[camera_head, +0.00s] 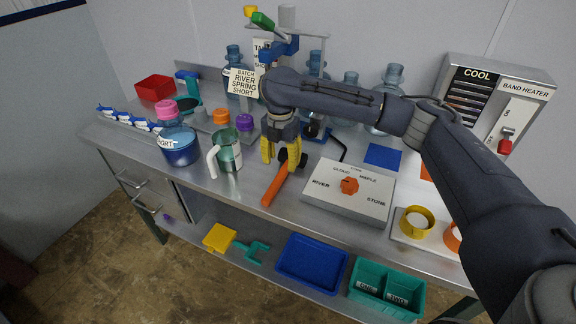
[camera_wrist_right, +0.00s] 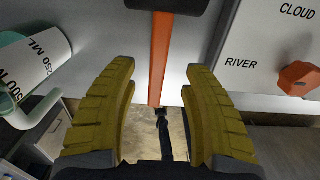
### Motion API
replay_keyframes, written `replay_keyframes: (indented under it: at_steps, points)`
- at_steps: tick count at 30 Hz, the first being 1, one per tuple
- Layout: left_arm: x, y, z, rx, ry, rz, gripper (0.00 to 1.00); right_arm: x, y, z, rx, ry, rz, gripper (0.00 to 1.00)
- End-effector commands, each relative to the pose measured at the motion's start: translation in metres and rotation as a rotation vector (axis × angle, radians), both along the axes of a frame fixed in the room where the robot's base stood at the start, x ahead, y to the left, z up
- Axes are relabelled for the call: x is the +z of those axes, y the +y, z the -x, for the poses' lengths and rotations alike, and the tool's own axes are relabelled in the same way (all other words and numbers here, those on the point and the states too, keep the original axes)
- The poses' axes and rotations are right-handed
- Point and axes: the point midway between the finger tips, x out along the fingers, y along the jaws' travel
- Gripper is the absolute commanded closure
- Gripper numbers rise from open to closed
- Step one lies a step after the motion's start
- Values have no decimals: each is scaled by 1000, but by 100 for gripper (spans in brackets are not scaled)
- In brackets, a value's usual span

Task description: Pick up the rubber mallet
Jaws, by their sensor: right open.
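The rubber mallet lies on the metal bench, its orange handle (camera_head: 275,188) pointing to the front edge and its black head (camera_head: 301,159) farther back. In the right wrist view the orange handle (camera_wrist_right: 160,55) runs down the middle between the fingers, and the black head (camera_wrist_right: 168,4) is cut off at the top. My right gripper (camera_head: 281,153) is open, its yellow fingers pointing down over the mallet near the head. The fingers partly hide the head in the head view. In the right wrist view the gripper (camera_wrist_right: 160,82) holds nothing. My left gripper is not in view.
Large bottles (camera_head: 389,86) stand behind. A lower shelf holds a blue tray (camera_head: 311,264).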

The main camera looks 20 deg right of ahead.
Motion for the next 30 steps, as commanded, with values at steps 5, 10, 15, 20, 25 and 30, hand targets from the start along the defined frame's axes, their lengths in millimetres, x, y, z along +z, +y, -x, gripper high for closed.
replay_keyframes:
  at_steps: [5, 10, 15, 20, 25, 30]
  points:
    - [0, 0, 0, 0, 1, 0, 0, -14, 0, 0, 1, 0, 0, 51]
    - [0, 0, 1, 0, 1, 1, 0, -19, 0, 0, 1, 0, 0, 51]
    - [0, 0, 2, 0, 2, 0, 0, -35, 1, 0, 0, 3, 0, 51]
    - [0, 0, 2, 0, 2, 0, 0, -53, 1, 0, -1, 3, -1, 51]
    - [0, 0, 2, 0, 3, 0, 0, -66, 1, -1, 0, 1, -1, 51]
    - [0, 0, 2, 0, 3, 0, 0, -69, 1, -1, 0, -1, 0, 51]
